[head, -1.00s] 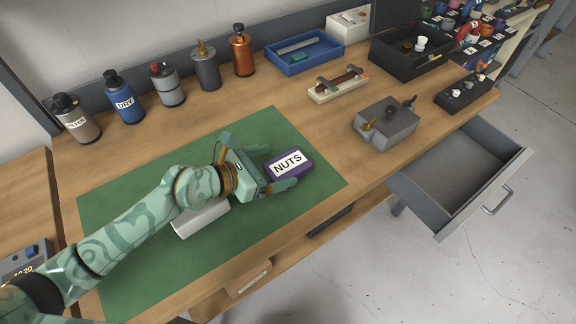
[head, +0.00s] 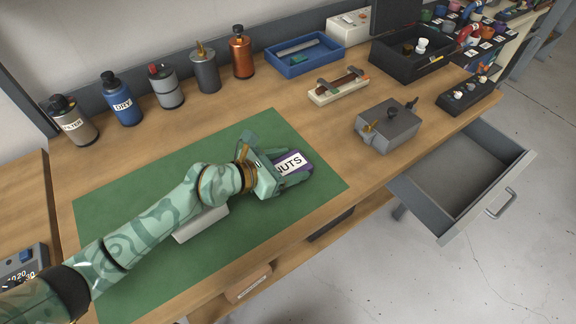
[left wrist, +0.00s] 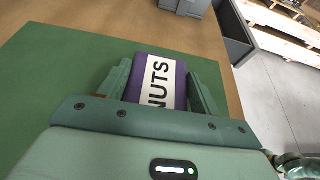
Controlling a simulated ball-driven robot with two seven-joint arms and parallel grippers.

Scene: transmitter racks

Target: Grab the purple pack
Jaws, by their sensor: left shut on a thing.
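The purple pack (head: 299,160) has a white label, of which "UTS" shows in the head view. It is on the green mat (head: 140,220) near the mat's right end. My left gripper (head: 287,166) is shut on the pack, with one finger on each side. In the left wrist view the pack (left wrist: 154,80) sits between the two fingers of the gripper (left wrist: 158,92), its label reading "NUTS" with the N partly hidden by the gripper body. I cannot tell whether the pack touches the mat.
A white object (head: 201,224) lies on the mat under my left arm. Several bottles stand along the back, including a blue one (head: 122,98). A grey box (head: 388,126) stands to the right, near an open drawer (head: 466,170). A blue tray (head: 305,55) is behind.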

